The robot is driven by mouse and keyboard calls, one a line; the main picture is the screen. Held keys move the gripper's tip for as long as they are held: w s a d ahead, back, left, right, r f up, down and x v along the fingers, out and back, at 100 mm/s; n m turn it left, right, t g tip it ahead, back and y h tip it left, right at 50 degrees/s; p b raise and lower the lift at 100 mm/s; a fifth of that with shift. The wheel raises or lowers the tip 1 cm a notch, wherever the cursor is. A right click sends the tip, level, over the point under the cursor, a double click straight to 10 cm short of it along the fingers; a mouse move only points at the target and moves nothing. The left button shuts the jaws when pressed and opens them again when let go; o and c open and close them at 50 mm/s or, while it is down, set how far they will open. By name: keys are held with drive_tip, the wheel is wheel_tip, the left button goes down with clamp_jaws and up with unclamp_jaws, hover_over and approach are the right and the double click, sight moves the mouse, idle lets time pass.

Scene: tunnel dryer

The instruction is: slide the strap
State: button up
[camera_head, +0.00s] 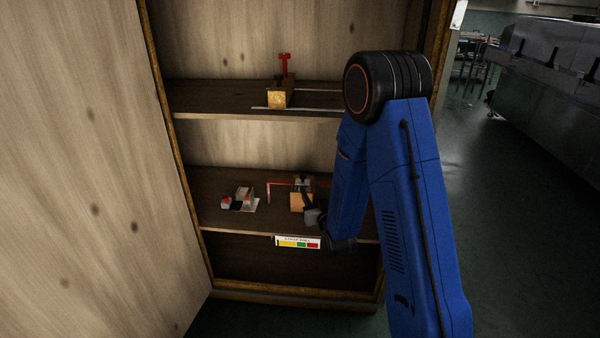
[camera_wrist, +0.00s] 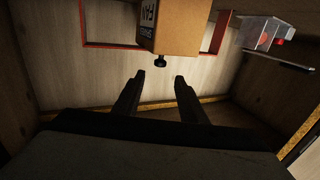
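A tan box (camera_head: 301,202) stands on the lower shelf of the cabinet, with a dark piece (camera_head: 303,184) on top; I cannot tell whether this is the strap. In the wrist view the box (camera_wrist: 184,28) shows black lettering and a small black knob (camera_wrist: 160,63) on its near side. A red frame (camera_head: 281,183) stands behind the box and also shows in the wrist view (camera_wrist: 112,45). My gripper (camera_wrist: 159,77) is open and empty, its two fingers apart just short of the knob. In the head view my gripper (camera_head: 312,216) is at the box's front right, partly hidden.
A label (camera_head: 298,242) with yellow, green and red fields hangs on the lower shelf edge. A white and red item (camera_head: 239,199) lies left of the box. The upper shelf (camera_head: 225,96) holds a yellow block (camera_head: 277,98) with a red piece. The open door (camera_head: 85,150) fills the left.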

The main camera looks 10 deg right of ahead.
drive_tip(key=w, duration=1)
drive_tip(key=w+a, duration=0.1)
drive_tip(key=w, duration=0.4)
drive_tip(key=shift+a, duration=0.1)
clamp_jaws()
